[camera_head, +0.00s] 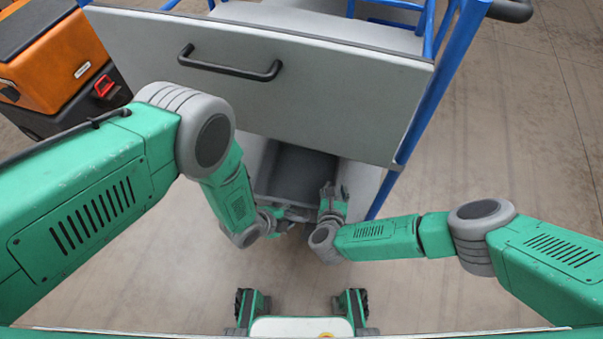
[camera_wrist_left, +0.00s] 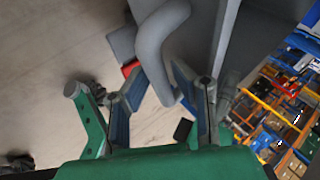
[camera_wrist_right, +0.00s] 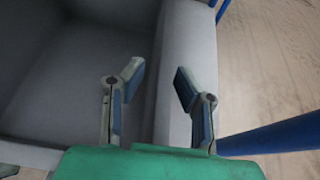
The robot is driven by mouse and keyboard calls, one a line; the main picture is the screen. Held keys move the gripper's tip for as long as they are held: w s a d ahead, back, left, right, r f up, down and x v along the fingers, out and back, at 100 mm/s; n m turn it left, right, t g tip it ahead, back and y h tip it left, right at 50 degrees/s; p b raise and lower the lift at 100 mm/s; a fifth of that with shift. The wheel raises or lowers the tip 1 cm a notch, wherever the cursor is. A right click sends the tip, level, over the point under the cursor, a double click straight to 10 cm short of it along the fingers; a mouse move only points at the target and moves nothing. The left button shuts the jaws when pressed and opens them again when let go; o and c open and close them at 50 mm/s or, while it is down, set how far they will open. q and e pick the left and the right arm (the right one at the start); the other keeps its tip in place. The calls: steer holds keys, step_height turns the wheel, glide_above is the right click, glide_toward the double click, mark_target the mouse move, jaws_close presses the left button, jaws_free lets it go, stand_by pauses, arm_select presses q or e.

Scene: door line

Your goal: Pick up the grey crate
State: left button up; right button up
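The grey crate (camera_head: 297,172) sits below the large grey panel, partly hidden by it, with its dark hollow inside showing. My left gripper (camera_head: 273,212) is at the crate's near left side. In the left wrist view its blue-padded fingers (camera_wrist_left: 158,78) stand apart, with a thick grey bent handle (camera_wrist_left: 152,45) passing between them; whether they touch it is unclear. My right gripper (camera_head: 334,192) is at the crate's near right side.
A grey panel with a black handle (camera_head: 230,66) overhangs the crate, within a blue tube frame (camera_head: 432,95). An orange and black case (camera_head: 62,60) stands at the upper left. The floor at right is clear (camera_head: 520,130).

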arm_select(q)
jaws_close()
arm_select(e)
jaws_close()
arm_select(q)
steer(key=shift+a, duration=0.1)
arm_select(e)
steer(key=shift+r, duration=0.1)
arm_select(q)
steer(key=shift+w+r, duration=0.1)
steer(key=shift+r, duration=0.1)
arm_select(e)
steer(key=shift+r, duration=0.1)
